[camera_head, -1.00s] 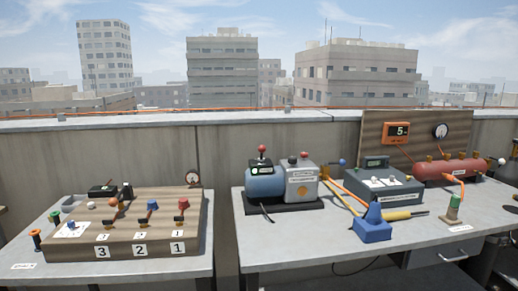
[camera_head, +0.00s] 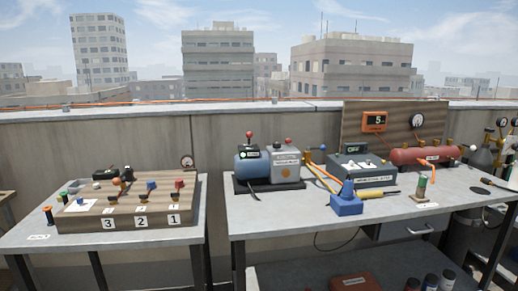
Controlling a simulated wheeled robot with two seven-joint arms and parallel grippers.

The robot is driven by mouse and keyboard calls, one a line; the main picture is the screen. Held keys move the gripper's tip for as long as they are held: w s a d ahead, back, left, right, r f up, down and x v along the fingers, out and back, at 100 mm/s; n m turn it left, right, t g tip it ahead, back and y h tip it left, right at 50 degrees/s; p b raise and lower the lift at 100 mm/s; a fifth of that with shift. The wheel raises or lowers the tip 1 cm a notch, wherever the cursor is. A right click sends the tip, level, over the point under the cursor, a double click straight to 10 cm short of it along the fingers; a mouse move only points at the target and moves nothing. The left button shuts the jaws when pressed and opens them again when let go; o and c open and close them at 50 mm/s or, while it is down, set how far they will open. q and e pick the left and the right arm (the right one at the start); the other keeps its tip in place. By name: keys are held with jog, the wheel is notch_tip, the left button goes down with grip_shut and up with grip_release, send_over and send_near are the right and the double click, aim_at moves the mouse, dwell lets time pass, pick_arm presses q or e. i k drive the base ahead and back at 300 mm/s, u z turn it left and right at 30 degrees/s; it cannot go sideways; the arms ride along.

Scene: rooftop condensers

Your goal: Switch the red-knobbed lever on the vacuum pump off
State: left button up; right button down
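The vacuum pump (camera_head: 254,167), with a blue cylinder and a grey box on a dark base, stands on the right-hand table. A lever with a red knob (camera_head: 250,135) stands upright above the small green-lit display (camera_head: 250,155) on the blue cylinder. A second, smaller red knob (camera_head: 287,141) is on top of the grey box. The writing on the box is too small to read surely. Neither of my grippers is in view.
Right of the pump are a blue block (camera_head: 346,204), a grey box with a display (camera_head: 362,174) and a red tank (camera_head: 418,156). A wooden board with numbered levers (camera_head: 130,210) sits on the left table. A gap separates the tables.

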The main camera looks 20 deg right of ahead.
aim_at(248, 135)
jog(key=u, duration=0.3)
jog(key=i, duration=0.95)
jog(key=z, duration=0.1)
